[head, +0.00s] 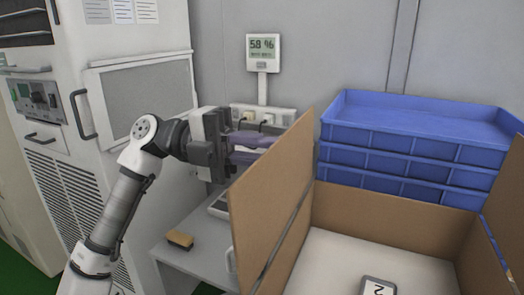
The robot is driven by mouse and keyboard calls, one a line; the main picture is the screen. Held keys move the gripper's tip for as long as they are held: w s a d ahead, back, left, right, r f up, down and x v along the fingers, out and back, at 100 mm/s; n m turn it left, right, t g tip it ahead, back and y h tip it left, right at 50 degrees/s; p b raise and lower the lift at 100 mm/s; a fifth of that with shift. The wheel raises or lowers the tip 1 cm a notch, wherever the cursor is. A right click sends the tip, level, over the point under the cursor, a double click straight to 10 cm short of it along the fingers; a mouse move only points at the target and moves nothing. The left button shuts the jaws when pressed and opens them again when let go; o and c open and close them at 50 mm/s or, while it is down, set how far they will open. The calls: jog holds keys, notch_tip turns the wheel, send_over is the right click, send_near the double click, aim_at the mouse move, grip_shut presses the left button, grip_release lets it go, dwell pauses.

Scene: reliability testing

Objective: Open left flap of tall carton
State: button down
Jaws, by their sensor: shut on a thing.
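The tall carton (405,222) is an open brown cardboard box at the lower right. Its left flap (272,190) stands raised along the left wall, with a dark fold line below it. My gripper (262,148) reaches in from the left at the flap's upper edge, on the outer side. Its purplish fingers are shut at the flap, but the flap hides the fingertips and the exact contact. Another carton panel (508,195) rises at the right edge of the picture.
A pale surface with a dark-framed item marked with a figure (378,286) shows inside the carton. Stacked blue crates (410,155) stand behind it. A grey table (192,262) with a tan block (180,239) lies left. A white cabinet (130,100) and a wall display (263,50) are near my arm.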

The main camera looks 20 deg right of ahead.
jog(key=c, duration=1.4)
grip_release()
jog(key=b+v, duration=0.1)
jog(key=v, duration=1.3)
jog(key=shift+s, duration=0.1)
